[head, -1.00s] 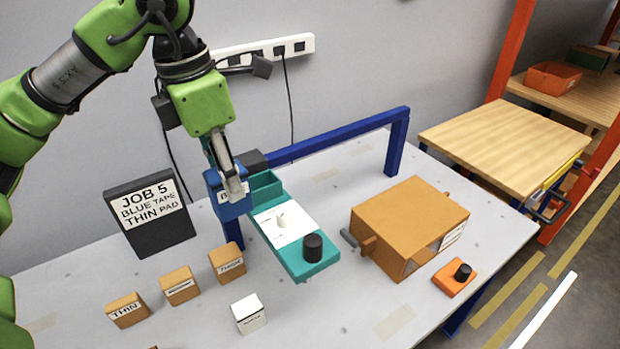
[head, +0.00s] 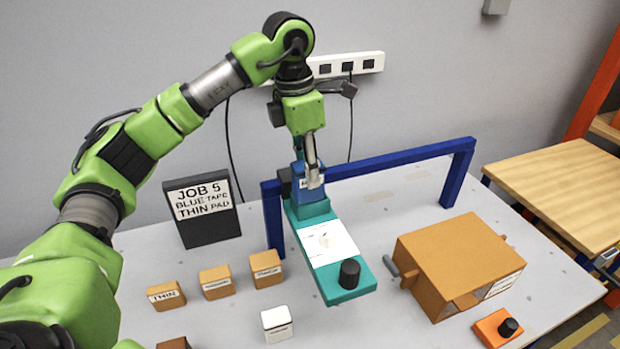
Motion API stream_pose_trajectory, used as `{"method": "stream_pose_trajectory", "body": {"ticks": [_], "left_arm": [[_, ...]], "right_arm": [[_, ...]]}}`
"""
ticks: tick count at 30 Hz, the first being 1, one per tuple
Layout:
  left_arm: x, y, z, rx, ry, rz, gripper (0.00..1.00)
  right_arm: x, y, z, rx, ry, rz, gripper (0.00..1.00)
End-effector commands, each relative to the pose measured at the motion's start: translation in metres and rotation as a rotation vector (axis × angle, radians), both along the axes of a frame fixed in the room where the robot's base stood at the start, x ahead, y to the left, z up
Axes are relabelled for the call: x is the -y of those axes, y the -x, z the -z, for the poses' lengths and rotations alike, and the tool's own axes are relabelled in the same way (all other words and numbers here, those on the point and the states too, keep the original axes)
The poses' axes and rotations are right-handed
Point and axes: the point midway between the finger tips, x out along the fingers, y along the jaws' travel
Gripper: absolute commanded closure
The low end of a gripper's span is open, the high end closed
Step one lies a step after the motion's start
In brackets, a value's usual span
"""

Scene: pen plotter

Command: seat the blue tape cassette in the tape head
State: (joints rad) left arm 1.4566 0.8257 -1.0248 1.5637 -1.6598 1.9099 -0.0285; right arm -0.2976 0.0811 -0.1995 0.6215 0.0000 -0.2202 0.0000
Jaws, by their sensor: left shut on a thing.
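The blue tape cassette (head: 311,188) is in my left gripper (head: 314,178), which is shut on it. The cassette is at the far end of the teal machine (head: 345,277), over or in its raised teal tape head (head: 311,210). I cannot tell whether the cassette is fully down in the head, since its lower edge meets the teal part in this view. The machine carries a white sheet (head: 326,243) and a black knob (head: 349,273) at its near end. My right gripper does not show.
A blue frame (head: 400,158) spans behind the machine. A job sign (head: 203,208) reads blue tape, thin pad. Several orange blocks (head: 216,282) and a white block (head: 277,324) stand at left. An orange-brown box (head: 458,263) with a crank and an orange button unit (head: 496,327) are at right.

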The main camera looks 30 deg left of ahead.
Motion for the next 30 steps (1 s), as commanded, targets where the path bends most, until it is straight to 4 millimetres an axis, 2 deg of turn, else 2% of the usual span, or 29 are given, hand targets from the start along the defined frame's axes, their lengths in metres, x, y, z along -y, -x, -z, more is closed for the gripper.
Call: {"method": "stream_pose_trajectory", "body": {"ticks": [5, 13, 25, 26, 27, 30], "left_arm": [[0.000, -0.007, 0.008, -0.001, 0.001, 0.000, 0.96], [-0.001, -0.010, 0.043, -0.002, -0.001, 0.001, 0.96], [-0.001, -0.011, 0.049, 0.001, 0.000, 0.001, 0.96], [-0.001, -0.011, 0.049, 0.001, 0.000, 0.001, 0.68], [-0.001, -0.011, 0.048, 0.001, 0.000, 0.001, 0.57], [-0.001, -0.011, 0.048, 0.001, 0.000, 0.000, 0.56]], "right_arm": [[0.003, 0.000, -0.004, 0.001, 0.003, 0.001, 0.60], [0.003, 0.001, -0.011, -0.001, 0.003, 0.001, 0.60], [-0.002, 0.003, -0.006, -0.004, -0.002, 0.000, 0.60], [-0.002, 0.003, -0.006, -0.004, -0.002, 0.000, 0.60], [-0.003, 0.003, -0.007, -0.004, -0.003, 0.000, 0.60], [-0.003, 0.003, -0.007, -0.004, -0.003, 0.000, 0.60]]}}
